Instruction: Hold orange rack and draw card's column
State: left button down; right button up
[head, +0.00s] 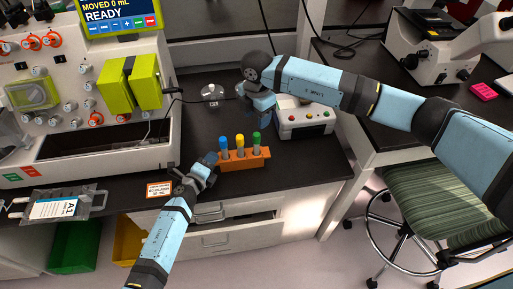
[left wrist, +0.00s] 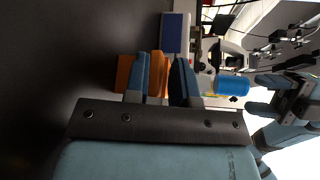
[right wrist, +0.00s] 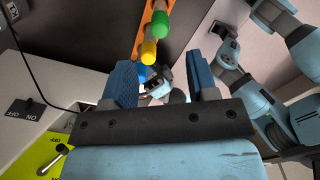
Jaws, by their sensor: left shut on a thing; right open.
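The orange rack (head: 232,164) stands near the front edge of the black bench and holds tubes with a blue cap (head: 224,142), a yellow cap (head: 240,141) and a green cap (head: 257,138). My left gripper (head: 208,163) is shut on its left end; the left wrist view shows the orange rack (left wrist: 124,72) between the fingers (left wrist: 160,78). My right gripper (head: 255,112) is open and empty behind and above the rack. The right wrist view shows the yellow cap (right wrist: 148,52) and green cap (right wrist: 158,24) beyond its fingers (right wrist: 168,85). A card marked A1 (head: 54,209) lies at the far left.
The cell processor (head: 90,90) stands on the left, its screen reading READY. A white box with coloured buttons (head: 304,119) stands right of my right gripper. A small sign (head: 160,189) lies at the bench edge. A drawer (head: 235,235) below is partly open. A green stool (head: 430,200) stands right.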

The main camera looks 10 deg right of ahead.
aim_at(256, 134)
jog(key=shift+f, duration=0.5)
notch_tip(256, 134, down, 8)
jog(key=shift+f, duration=0.1)
grip_shut()
